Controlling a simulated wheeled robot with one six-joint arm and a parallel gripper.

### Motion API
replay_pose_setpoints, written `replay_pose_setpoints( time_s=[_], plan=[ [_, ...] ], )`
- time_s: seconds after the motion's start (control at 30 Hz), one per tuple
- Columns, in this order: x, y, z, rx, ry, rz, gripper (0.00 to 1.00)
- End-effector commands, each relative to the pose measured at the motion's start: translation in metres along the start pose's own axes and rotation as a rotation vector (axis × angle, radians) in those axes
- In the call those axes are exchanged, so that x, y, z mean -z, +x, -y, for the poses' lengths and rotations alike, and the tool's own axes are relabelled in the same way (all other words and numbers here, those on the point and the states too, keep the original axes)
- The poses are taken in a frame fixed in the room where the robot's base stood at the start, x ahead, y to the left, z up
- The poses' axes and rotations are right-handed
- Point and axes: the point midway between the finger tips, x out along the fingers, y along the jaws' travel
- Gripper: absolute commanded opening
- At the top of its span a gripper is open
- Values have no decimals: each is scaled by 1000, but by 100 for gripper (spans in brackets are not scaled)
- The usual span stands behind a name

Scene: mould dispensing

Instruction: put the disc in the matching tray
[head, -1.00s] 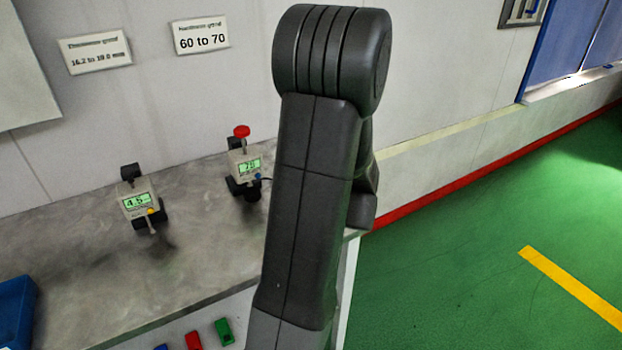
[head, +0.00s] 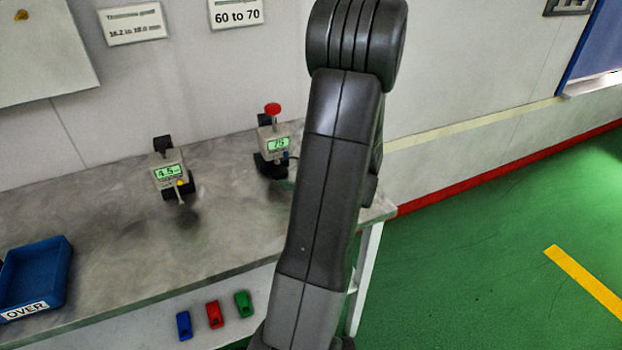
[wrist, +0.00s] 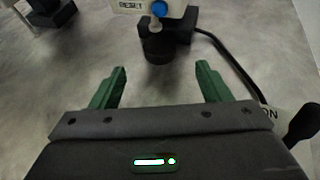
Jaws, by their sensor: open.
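The blue tray (head: 38,277) labelled OVER stands at the left end of the bench. A gauge with a red knob (head: 275,144) stands towards the right, its green display reading about 75. In the wrist view its lower body (wrist: 150,8) shows a RESET label and blue button. A dark round piece (wrist: 158,50) lies under its probe; I cannot tell whether this is the disc or the gauge's stand. My gripper (wrist: 160,85) is open, its green fingers apart with nothing between them, in front of the dark piece. In the head view my arm hides most of it.
A second gauge (head: 168,175) reading 4.5 stands left of the first. Wall signs read 60 to 70 (head: 237,14) and about 16.2 to 18.0 mm (head: 133,24). A black cable (wrist: 235,65) runs right of my gripper. The bench middle (head: 130,245) is clear.

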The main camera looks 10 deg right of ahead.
Motion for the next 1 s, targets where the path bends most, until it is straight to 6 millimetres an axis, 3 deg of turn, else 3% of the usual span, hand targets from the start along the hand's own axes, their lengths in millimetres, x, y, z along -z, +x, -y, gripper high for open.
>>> replay_pose_setpoints(
  time_s=[0.1, 0.33, 0.8, 1.0],
  plan=[
    [0, 25, -1, -4, 1, -1, 70],
    [0, 57, 0, -2, 0, 0, 70],
    [0, 68, 0, 1, 1, 0, 70],
    [0, 68, 0, 1, 0, 0, 33]
  ],
)
